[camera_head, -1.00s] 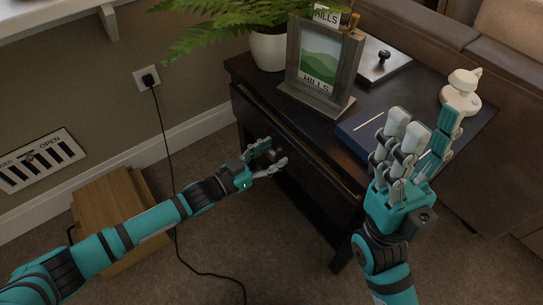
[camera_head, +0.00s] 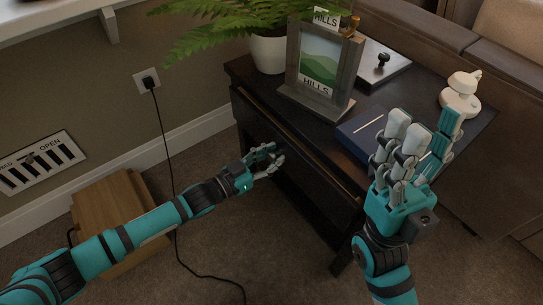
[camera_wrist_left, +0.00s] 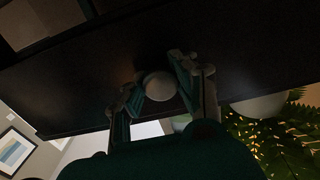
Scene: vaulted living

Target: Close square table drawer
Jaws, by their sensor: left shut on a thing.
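The dark square table (camera_head: 400,88) stands at centre right in the head view. Its drawer front (camera_head: 312,168) faces the lower left, below a thin brown edge; I cannot tell exactly how far it stands out. My left gripper (camera_head: 272,158) is at the drawer front. In the left wrist view, the fingers of my left gripper (camera_wrist_left: 158,85) are shut around a round pale knob (camera_wrist_left: 160,87) on the dark front (camera_wrist_left: 95,85). The knob is hard to make out in the head view. My right gripper (camera_head: 418,140) is open and empty above the table's right front part.
On the tabletop are a framed "HILLS" picture (camera_head: 320,65), a potted fern (camera_head: 270,52), a dark blue book (camera_head: 362,128), a grey box with a black knob (camera_head: 382,62) and a white figure (camera_head: 460,95). A wooden box (camera_head: 112,205) and a cord lie on the floor at left. A brown sofa (camera_head: 500,75) is behind.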

